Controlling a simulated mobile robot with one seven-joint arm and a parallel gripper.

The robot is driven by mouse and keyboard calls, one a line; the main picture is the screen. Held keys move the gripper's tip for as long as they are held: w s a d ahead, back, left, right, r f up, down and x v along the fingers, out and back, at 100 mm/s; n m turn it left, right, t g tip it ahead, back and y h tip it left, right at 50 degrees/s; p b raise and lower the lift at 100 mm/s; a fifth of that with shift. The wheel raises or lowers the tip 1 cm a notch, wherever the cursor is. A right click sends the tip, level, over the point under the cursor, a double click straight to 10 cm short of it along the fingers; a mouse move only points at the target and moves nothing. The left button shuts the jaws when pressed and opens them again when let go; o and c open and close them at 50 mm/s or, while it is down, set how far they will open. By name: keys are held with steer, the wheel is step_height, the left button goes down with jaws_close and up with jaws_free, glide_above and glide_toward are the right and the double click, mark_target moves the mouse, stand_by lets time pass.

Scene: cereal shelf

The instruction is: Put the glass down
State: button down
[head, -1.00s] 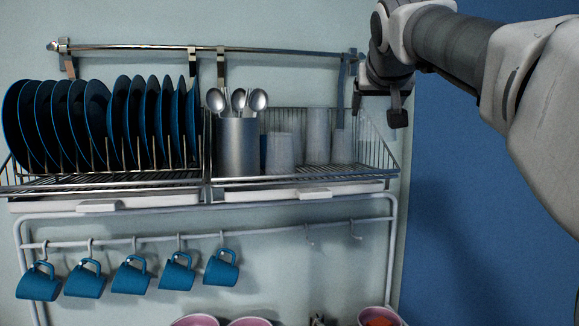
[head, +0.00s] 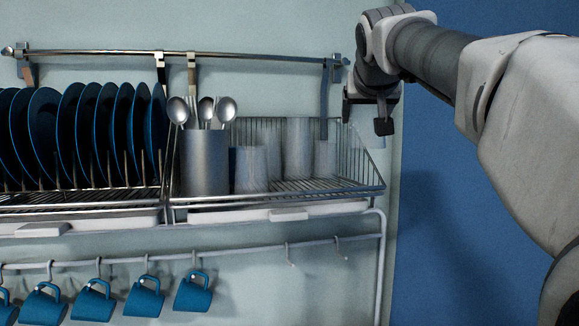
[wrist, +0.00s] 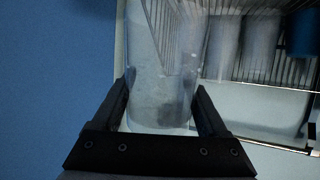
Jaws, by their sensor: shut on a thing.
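My gripper (wrist: 165,115) is shut on a clear glass (wrist: 160,75), with one dark finger on each side of it in the wrist view. In the head view my gripper (head: 366,116) is at the right end of the upper dish rack (head: 345,187), above its level. The held glass is hard to make out there. In the wrist view the wires of the rack show through and beside the glass. I cannot tell whether its base touches anything.
Frosted glasses (head: 298,148) stand in the right rack section beside a metal utensil holder (head: 205,162) with spoons. Blue plates (head: 42,135) fill the left section. Blue mugs (head: 193,293) hang below. A rail (head: 110,52) runs above. A blue wall (head: 480,220) is at right.

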steer(key=shift+w+a+f, duration=0.6)
steer(key=shift+w+f, duration=0.7)
steer(key=shift+f, duration=0.2)
steer(key=shift+w+a+f, duration=0.6)
steer(key=shift+w+f, duration=0.65)
steer(key=shift+f, duration=0.3)
steer(key=shift+w+a+f, duration=0.6)
steer(key=shift+w+f, duration=0.7)
steer(key=shift+f, duration=0.2)
jaws_free()
steer(key=shift+f, duration=0.15)
steer(key=shift+s+r, duration=0.15)
steer(key=shift+r, duration=0.05)
steer(key=b+v, duration=0.4)
steer(key=v, duration=0.7)
steer(key=shift+s+r, duration=0.2)
steer(key=shift+s, duration=0.15)
